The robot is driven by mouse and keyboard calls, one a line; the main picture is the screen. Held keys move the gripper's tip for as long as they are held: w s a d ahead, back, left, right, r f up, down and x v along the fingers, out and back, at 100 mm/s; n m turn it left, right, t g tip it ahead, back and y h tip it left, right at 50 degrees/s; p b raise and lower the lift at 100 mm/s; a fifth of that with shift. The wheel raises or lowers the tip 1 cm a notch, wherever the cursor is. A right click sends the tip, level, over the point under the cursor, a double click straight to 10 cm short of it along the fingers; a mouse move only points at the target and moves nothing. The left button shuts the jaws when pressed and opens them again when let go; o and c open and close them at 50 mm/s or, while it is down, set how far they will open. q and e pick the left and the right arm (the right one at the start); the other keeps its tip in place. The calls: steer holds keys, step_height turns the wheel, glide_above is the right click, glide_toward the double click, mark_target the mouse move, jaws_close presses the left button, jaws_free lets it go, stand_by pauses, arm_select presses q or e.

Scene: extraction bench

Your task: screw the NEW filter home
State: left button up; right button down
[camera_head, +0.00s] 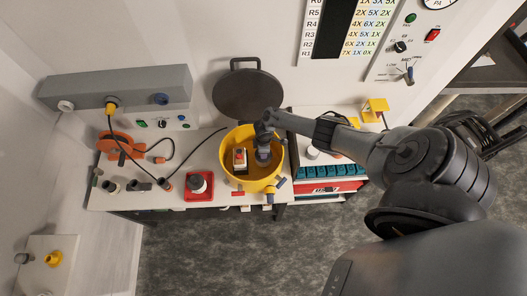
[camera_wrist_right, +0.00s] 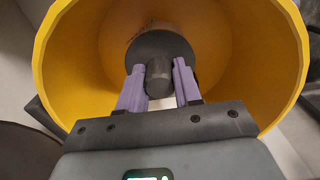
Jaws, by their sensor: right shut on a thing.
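The yellow pot (camera_head: 231,170) stands open on the bench and also fills the right wrist view (camera_wrist_right: 262,60). My right gripper (camera_head: 264,143) reaches down into it. In the right wrist view my right gripper (camera_wrist_right: 158,70) has its purple fingers on either side of the knob of a dark round filter (camera_wrist_right: 152,44) and is shut on it. The filter is inside the pot; its lower side and any thread are hidden. My left gripper is not in view.
A red-and-white block (camera_head: 240,158) shows within the pot's outline. The round dark lid (camera_head: 247,94) stands raised behind the pot. An orange reel (camera_head: 117,145) and dark cables lie at left.

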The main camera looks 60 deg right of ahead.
steer(key=shift+r+m, duration=0.1)
steer(key=shift+m, duration=0.3)
steer(key=m+p, duration=0.2)
steer(key=m, duration=0.2)
steer(key=shift+a+r, duration=0.1)
steer(key=shift+r, duration=0.05)
steer(key=m+p, duration=0.1)
steer(key=m, duration=0.5)
steer(key=shift+a+p, duration=0.1)
steer(key=shift+p, duration=0.2)
steer(key=m, duration=0.4)
steer(key=shift+f+m+p, duration=0.2)
steer(key=shift+m+p, duration=0.15)
steer(key=shift+m, duration=0.05)
steer(key=m, duration=0.5)
steer(key=shift+d+f, duration=0.1)
steer(key=shift+d, duration=0.1)
steer(key=c, duration=0.8)
jaws_free()
steer(key=shift+o, duration=0.2)
